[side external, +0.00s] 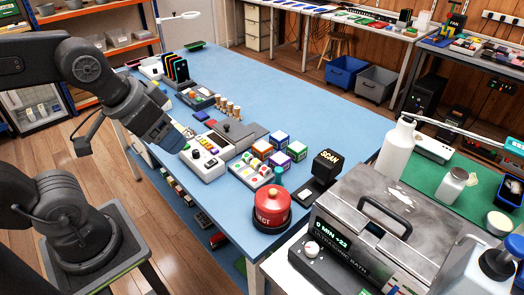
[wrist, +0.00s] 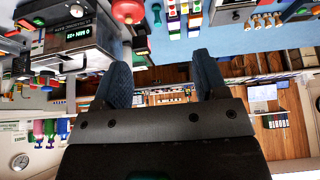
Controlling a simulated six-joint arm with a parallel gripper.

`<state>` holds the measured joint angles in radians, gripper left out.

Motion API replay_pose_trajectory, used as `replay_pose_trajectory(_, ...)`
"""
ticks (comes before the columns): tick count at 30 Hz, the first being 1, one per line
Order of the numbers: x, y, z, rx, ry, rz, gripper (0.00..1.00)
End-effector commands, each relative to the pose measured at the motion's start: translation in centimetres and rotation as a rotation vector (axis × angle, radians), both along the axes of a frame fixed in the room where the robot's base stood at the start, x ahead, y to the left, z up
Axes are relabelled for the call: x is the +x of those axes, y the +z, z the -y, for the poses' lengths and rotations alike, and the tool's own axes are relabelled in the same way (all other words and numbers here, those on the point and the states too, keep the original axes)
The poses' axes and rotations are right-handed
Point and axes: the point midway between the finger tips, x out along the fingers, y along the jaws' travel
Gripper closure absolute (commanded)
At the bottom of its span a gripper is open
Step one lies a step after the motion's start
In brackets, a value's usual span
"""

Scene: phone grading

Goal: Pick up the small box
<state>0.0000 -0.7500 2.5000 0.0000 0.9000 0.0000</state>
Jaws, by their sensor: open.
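Several small cube boxes sit in a cluster on the blue table in the side view: a blue-and-white one (side external: 281,138), an orange one (side external: 262,149), a green one (side external: 297,151) and a purple one (side external: 279,161). I cannot tell which is the one named. My gripper (side external: 181,137) is left of the cluster, near the table's left edge by a white button panel, apart from the boxes. In the wrist view my gripper (wrist: 163,62) has its two blue fingers spread, with nothing between them.
The white button panel (side external: 205,158) and a coloured-button pad (side external: 251,172) stand left of the boxes. A red reject button (side external: 271,210), black scan stand (side external: 323,172) and ultrasonic bath (side external: 370,220) are at the near end. The table's right side (side external: 325,120) is clear.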

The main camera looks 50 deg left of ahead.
Motion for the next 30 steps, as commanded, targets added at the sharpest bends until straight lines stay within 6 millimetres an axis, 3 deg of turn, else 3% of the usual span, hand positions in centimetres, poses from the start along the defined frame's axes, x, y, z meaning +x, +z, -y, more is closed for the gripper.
replay_pose_trajectory(7, 0.5, 0.3, -0.1, -0.008, 0.022, -0.007, 0.34)
replay_pose_trajectory(11, 2.9, 1.1, -0.5, -0.045, 0.123, -0.045, 0.34)
replay_pose_trajectory(15, 7.6, 2.0, -1.2, -0.11, 0.317, -0.105, 0.34)
replay_pose_trajectory(20, 13.6, 1.6, -2.5, -0.174, 0.562, -0.169, 0.34)
replay_pose_trajectory(26, 21.0, -1.3, -4.4, -0.234, 0.875, -0.233, 0.34)
replay_pose_trajectory(30, 25.8, -4.8, -5.8, -0.262, 1.1, -0.267, 0.34)
